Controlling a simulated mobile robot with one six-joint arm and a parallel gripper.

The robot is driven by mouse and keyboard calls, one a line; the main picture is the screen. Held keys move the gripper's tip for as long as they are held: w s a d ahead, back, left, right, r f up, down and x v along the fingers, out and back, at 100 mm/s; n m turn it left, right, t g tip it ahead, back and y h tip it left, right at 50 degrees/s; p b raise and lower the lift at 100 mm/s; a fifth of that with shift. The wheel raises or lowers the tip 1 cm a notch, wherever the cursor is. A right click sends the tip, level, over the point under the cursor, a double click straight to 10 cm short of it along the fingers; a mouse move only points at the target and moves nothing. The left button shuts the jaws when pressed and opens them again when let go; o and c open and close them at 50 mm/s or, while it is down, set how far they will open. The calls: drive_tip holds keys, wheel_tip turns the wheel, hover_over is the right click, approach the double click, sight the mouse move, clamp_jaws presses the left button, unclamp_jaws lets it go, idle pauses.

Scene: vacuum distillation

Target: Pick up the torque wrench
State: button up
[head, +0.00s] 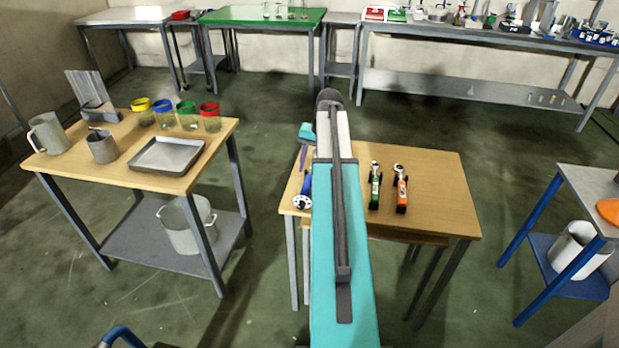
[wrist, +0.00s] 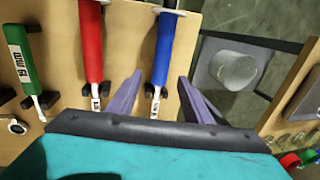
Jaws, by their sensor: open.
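Several handled tools lie in black holders on a small wooden table (head: 440,200). In the wrist view, a blue-handled tool (wrist: 164,48) with a white disc and a thin labelled shaft lies between the purple fingers of my gripper (wrist: 160,77). The gripper is open, with one finger on each side, and the tool is not clamped. Beside it lie a red-handled tool (wrist: 91,40) and a green tool (wrist: 20,57) marked 19 mm. The head view shows green (head: 375,188) and orange (head: 401,190) tools with round heads. I cannot tell which is the torque wrench. My arm hides the red one there.
A wooden table (head: 75,165) at left holds jars, a metal tray (head: 168,154) and a jug (head: 48,132). A blue-legged table (head: 590,180) stands at right. Benches line the back wall. The floor between the tables is clear.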

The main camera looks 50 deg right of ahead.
sight(309, 178)
drive_tip(key=shift+f, duration=0.1)
drive_tip(key=shift+w+a+f+p, duration=0.1)
drive_tip(key=shift+w+f+p, duration=0.1)
drive_tip(key=shift+f, duration=0.6)
drive_tip(key=shift+w+f+p, duration=0.1)
drive_tip(key=shift+f+p, duration=0.15)
drive_tip(key=shift+f, duration=0.6)
drive_tip(key=shift+w+a+f+p, duration=0.1)
drive_tip(key=shift+f+p, duration=0.1)
drive_tip(key=shift+f, duration=0.6)
clamp_jaws()
